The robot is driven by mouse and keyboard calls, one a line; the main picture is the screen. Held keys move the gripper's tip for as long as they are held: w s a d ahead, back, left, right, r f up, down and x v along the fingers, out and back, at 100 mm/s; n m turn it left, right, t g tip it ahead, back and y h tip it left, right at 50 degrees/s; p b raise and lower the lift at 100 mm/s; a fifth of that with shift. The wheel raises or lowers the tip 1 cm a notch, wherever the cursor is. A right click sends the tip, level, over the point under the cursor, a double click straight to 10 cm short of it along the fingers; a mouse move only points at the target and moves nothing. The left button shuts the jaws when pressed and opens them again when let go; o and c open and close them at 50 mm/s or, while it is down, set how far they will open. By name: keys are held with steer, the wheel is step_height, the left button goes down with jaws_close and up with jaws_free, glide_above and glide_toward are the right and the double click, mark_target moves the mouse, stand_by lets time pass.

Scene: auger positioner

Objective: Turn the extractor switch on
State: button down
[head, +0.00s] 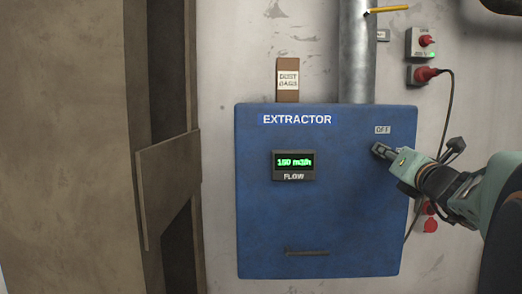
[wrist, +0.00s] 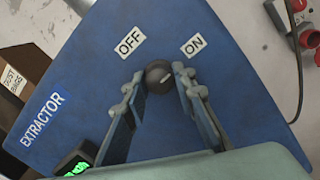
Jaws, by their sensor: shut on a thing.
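The blue extractor box (head: 335,215) hangs on the wall, with an OFF label (head: 382,129) near its upper right. In the wrist view, the dark round switch knob (wrist: 157,76) sits below the OFF label (wrist: 130,42) and the ON label (wrist: 193,45). A short pale mark shows on the knob, but I cannot tell for sure which label it points to. My gripper (wrist: 160,90) has its two fingers on either side of the knob, shut on it. In the head view my gripper (head: 383,151) covers the knob and the ON label.
A green display (head: 294,163) above FLOW reads about 150 m3/h. A grey pipe (head: 357,60) rises from the box. A brown wooden frame (head: 168,190) stands left.

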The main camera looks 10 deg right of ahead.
mark_target(384, 110)
steer(key=c, duration=1.9)
jaws_free()
steer(key=shift+r, duration=0.2)
steer(key=shift+c, duration=0.2)
steer(key=o, duration=0.3)
steer(key=shift+w+f, duration=0.1)
steer(key=shift+f, duration=0.05)
steer(key=shift+o, duration=0.2)
step_height(384, 110, up, 10)
steer(key=shift+r, duration=0.1)
